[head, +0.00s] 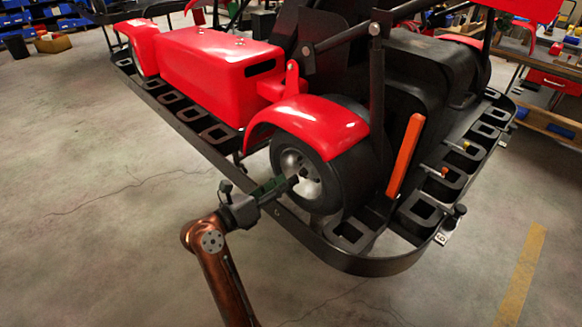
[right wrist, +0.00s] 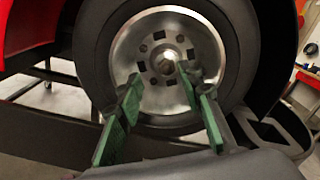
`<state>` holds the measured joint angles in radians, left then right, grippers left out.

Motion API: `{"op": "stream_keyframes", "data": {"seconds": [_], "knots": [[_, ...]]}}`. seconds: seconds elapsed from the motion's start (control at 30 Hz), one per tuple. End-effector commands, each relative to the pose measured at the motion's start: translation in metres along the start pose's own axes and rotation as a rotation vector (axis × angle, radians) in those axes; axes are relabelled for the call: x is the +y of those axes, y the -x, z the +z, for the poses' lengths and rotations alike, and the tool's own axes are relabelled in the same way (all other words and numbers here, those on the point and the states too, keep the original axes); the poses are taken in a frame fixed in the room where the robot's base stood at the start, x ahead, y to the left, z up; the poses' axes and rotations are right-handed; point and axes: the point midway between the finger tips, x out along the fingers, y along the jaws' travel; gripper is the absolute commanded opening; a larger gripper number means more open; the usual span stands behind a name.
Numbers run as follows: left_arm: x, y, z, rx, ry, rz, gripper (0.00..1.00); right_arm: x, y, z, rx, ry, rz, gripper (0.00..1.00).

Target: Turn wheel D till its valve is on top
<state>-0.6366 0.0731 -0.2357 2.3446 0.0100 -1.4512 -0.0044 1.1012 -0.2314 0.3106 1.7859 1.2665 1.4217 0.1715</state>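A black-tyred wheel (head: 348,176) with a silver rim sits under the red front fender of the kart. I cannot read a letter on it, so I cannot tell if it is wheel D. In the right wrist view its rim (right wrist: 125,65) faces me, with a round centre hub and several dark square holes around it. I cannot make out the valve. My right gripper (head: 296,181) is at the rim face, overlapping its lower middle. In the wrist view its green-padded fingers (right wrist: 164,82) are apart, either side of the hub; contact is unclear. My left gripper is not in view.
The red kart (head: 215,55) rests on a black stand frame (head: 372,264) with slotted edges that curves around the wheel. An orange upright bar (head: 404,156) stands right of the wheel. The concrete floor at left is clear.

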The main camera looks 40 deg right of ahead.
Motion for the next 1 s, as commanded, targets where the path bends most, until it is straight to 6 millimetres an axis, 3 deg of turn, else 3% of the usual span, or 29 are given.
{"op": "stream_keyframes", "data": {"seconds": [0.23, 0.4, 0.77, 1.0], "knots": [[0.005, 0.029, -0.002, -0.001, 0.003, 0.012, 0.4, 0.007, -0.041, -0.003, 0.0, 0.006, -0.003, 0.34], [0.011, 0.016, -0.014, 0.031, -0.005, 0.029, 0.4, 0.012, -0.063, -0.004, 0.001, 0.014, -0.007, 0.34], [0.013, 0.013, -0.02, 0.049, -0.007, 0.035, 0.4, 0.014, -0.068, -0.001, 0.0, 0.014, -0.002, 0.34], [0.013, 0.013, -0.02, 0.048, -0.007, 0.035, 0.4, 0.014, -0.067, -0.001, 0.0, 0.013, -0.001, 0.19]]}}
